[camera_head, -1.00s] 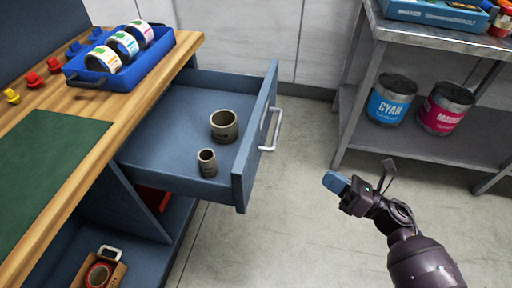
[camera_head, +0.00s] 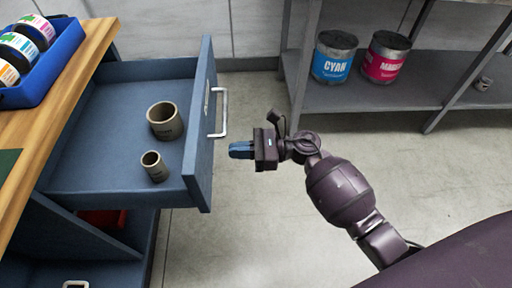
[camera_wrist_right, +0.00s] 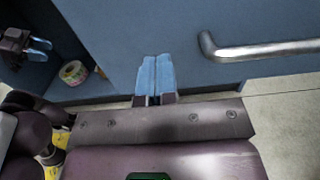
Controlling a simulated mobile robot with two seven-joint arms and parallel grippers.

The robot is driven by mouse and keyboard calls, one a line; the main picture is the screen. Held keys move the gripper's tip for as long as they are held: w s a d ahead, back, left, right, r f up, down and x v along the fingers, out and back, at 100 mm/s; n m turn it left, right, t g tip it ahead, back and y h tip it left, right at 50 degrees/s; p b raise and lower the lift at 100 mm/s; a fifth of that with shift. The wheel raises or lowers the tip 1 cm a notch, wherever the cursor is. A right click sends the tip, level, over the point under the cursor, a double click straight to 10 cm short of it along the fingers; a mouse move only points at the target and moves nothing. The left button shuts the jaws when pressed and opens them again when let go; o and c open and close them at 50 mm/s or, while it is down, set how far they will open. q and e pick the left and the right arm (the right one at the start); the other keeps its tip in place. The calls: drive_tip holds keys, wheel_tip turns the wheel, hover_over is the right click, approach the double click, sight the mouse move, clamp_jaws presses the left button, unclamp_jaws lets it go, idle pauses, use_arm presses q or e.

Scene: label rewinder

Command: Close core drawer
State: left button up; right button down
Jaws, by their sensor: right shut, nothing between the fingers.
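The core drawer (camera_head: 203,140) stands pulled out from the wooden-topped bench, with its bar handle (camera_head: 222,113) on the front panel. A larger core (camera_head: 165,122) and a smaller core (camera_head: 154,166) stand upright inside. My right gripper (camera_head: 232,149) is shut and empty, just right of the drawer front and nearer than the handle. In the right wrist view its blue fingertips (camera_wrist_right: 155,62) point at the blue drawer front (camera_wrist_right: 120,35), the handle (camera_wrist_right: 260,48) to their right; contact cannot be told. My left gripper (camera_wrist_right: 40,48) shows small at the left edge there; its jaw state is unclear.
A blue tray (camera_head: 55,62) of label rolls sits on the bench top (camera_head: 62,117). A metal shelf (camera_head: 400,98) at the back right holds cyan (camera_head: 334,57) and magenta (camera_head: 386,57) cans. The floor right of the drawer is otherwise open. A label roll (camera_wrist_right: 73,72) shows in the right wrist view.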

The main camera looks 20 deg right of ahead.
sight(206, 152)
drive_tip(key=shift+x, duration=2.7)
drive_tip(key=shift+a, duration=0.1)
